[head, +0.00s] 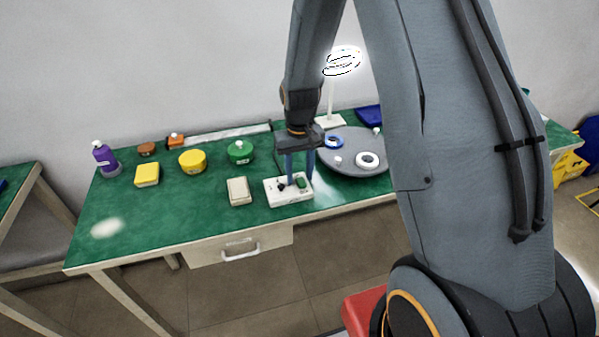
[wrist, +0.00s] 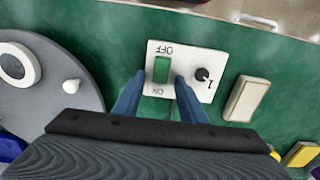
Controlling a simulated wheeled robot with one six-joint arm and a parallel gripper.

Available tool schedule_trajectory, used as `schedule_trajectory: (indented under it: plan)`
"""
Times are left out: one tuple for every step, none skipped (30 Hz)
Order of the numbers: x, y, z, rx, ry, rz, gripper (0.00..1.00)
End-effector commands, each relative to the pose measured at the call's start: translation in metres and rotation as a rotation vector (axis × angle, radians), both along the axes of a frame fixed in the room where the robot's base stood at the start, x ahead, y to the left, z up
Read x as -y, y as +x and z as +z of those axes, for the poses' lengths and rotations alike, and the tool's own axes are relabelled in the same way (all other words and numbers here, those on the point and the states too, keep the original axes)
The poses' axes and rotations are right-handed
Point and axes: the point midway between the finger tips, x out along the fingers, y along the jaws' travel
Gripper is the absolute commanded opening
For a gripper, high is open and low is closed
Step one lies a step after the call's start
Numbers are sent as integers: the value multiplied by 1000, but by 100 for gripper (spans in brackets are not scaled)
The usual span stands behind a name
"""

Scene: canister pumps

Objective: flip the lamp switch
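A white switch box (head: 276,194) lies near the front edge of the green table. In the wrist view the box (wrist: 190,91) carries a green rocker switch (wrist: 161,69) between the printed words OFF and ON, beside a black knob (wrist: 202,74). My gripper (head: 300,179) points down at the box.
A grey round tray (head: 350,165) with a white ring (head: 368,160) and a blue ring (head: 334,142) is right of the box. A beige block (head: 239,191) lies to its left. Yellow and green canisters (head: 240,151) stand behind. The table's left front is clear.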

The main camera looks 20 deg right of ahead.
Motion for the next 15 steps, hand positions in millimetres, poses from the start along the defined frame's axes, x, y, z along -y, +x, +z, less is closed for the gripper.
schedule_trajectory:
  plan:
    - [0,0,0,0,0,0,38]
    - [0,0,0,0,0,0,32]
    - [0,0,0,0,0,0,26]
    - [0,0,0,0,0,0,21]
    - [0,0,0,0,0,0,16]
    - [0,0,0,0,0,0,9]
    - [0,0,0,0,0,0,4]
    - [0,0,0,0,0,0,0]
    - [0,0,0,0,0,0,0]
    - [0,0,0,0,0,0,0]
    - [0,0,0,1,0,0,0]
    - [0,0,0,6,0,0,0]
    - [0,-1,1,11,0,0,0]
    - [0,-2,1,19,0,0,0]
    - [0,-2,1,35,0,0,0]
